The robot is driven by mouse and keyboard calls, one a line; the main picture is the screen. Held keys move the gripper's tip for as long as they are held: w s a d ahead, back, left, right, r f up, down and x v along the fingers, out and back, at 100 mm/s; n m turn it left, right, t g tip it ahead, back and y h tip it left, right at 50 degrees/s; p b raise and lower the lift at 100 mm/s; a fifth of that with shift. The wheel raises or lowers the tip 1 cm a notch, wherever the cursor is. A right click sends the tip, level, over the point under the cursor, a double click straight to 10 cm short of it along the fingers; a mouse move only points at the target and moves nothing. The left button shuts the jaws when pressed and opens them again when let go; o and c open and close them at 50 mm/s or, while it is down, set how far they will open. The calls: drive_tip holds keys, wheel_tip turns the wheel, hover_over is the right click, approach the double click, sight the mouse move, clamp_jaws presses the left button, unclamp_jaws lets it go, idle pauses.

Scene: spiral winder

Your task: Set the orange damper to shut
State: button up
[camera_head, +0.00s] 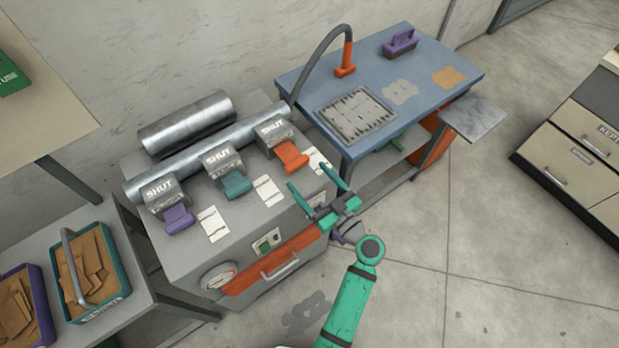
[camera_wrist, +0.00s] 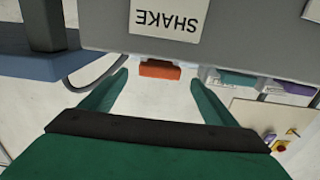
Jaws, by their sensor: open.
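The orange damper (camera_head: 290,156) is a flat handle sticking out from the front of a grey block marked SHUT (camera_head: 275,130), at the right end of a row on the grey machine. It also shows in the wrist view (camera_wrist: 160,69) as an orange bar, between my fingers and beyond them. A teal damper (camera_head: 235,184) and a purple damper (camera_head: 178,218) sit to its left on similar blocks. My gripper (camera_head: 320,192) is open and empty near the machine's front right edge, in front of the orange damper and apart from it. The wrist view also shows my two green fingers (camera_wrist: 158,88).
The machine has an orange front drawer (camera_head: 270,266) with a bar handle and a round gauge (camera_head: 218,275). White cards lie beside the dampers. A blue table (camera_head: 420,75) with a hose stands to the right. A SHAKE sign (camera_wrist: 170,18) shows in the wrist view.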

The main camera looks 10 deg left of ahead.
sight(299, 167)
drive_tip(key=shift+v, duration=1.9)
drive_tip(key=x, duration=1.1)
drive_tip(key=shift+s+d, duration=0.1)
